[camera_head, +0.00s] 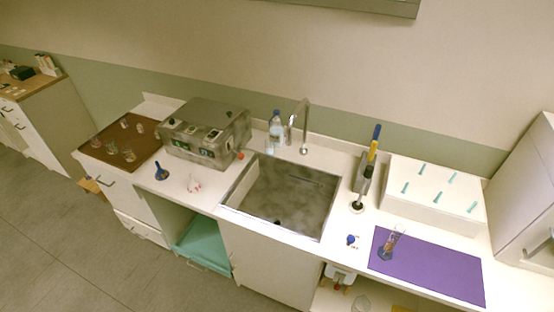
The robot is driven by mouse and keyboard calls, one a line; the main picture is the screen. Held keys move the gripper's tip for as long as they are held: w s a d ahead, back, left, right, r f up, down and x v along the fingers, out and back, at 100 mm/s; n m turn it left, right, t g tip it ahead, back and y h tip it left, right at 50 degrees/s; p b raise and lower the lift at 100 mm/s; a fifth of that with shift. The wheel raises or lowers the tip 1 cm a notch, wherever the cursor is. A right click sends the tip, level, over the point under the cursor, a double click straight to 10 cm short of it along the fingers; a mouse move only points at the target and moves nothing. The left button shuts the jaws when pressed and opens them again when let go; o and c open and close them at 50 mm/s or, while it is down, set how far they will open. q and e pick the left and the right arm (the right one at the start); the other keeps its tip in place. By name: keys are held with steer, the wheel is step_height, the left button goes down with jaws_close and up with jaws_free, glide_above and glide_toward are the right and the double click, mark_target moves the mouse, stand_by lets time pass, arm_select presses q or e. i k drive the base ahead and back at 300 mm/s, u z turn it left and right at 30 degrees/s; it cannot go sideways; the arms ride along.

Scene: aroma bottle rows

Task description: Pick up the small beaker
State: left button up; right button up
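Several small clear glass vessels stand on a brown mat (93,151) at the left end of the counter. Two of them, a glass vessel (111,148) and another beside it (129,155), are near the mat's front; smaller ones sit farther back. They look like beakers, but they are too small to tell which is the small beaker. Another clear glass vessel (361,303) is partly visible on the open shelf under the counter, cut by the bottom edge. Neither of my grippers is in view.
Right of the mat are a blue flask (161,173), a grey machine (206,129), a bottle (275,132) and the sink (285,195) with its tap (304,125). Farther right are a pipette stand (359,195), a white box (432,202) and a purple mat (440,270) holding a cylinder (389,248).

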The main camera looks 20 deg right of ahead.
mark_target(270, 147)
steer(key=u, duration=0.7)
steer(key=i, duration=0.95)
steer(key=z, duration=0.15)
